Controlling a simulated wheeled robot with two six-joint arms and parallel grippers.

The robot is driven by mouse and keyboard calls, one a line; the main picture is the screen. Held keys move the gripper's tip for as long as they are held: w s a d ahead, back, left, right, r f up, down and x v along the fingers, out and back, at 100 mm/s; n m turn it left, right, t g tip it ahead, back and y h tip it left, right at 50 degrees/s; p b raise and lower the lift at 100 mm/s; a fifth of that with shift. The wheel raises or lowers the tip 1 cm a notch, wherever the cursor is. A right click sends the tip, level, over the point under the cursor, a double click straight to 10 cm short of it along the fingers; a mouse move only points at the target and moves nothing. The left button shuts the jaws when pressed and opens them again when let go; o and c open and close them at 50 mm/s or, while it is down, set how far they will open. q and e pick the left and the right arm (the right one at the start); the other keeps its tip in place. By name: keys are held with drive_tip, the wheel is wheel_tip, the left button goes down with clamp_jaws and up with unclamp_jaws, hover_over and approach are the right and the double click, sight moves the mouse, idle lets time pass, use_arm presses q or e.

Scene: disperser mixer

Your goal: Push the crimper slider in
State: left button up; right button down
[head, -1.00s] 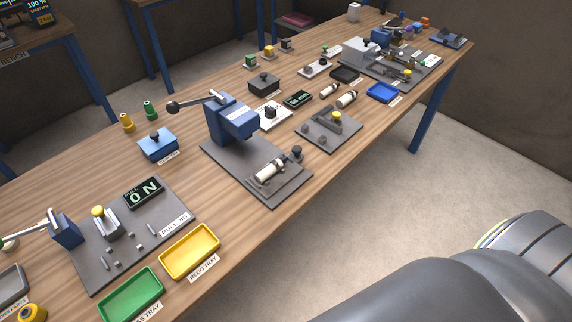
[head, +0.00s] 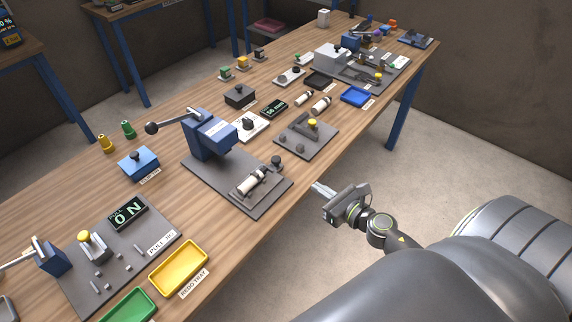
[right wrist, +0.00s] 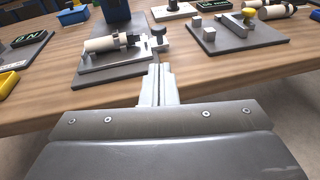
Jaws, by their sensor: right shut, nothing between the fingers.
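The crimper is a blue press (head: 208,132) with a lever ending in a black ball, on a dark grey base plate (head: 257,202). Its slider (head: 252,184) sits at the front of the plate and carries a white cylinder with a dark end. A dark round knob (head: 277,161) stands at the slider's right end; it also shows in the right wrist view (right wrist: 158,31). My right gripper (head: 315,187) is shut and empty, off the table's front edge, to the right of the slider and apart from it. In the right wrist view its fingertips (right wrist: 158,70) point toward the knob. My left gripper is out of view.
A grey plate with a yellow-knobbed fixture (head: 312,124) lies right of the crimper. A yellow redo tray (head: 180,268) and a pull jig (head: 115,265) are on the left. The table's front edge lies between my right wrist and the crimper.

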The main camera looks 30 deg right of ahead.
drive_tip(key=p, duration=0.2)
approach(258, 159)
drive_tip(key=s+d+r, duration=0.2)
drive_tip(key=shift+s+d+r, duration=0.1)
drive_tip(key=shift+d+r, duration=0.25)
drive_tip(key=shift+x, duration=0.85)
drive_tip(key=b+x, duration=0.1)
drive_tip(key=x, duration=0.2)
drive_tip(key=a+r+b+x, duration=0.1)
drive_tip(key=x, duration=0.3)
drive_tip(key=a+b+x, duration=0.1)
drive_tip(key=x, duration=0.3)
drive_tip(key=shift+r, duration=0.3)
drive_tip(key=shift+w, duration=0.45)
drive_tip(key=shift+a+r, duration=0.1)
drive_tip(key=shift+r, duration=0.25)
drive_tip(key=shift+w+r, duration=0.1)
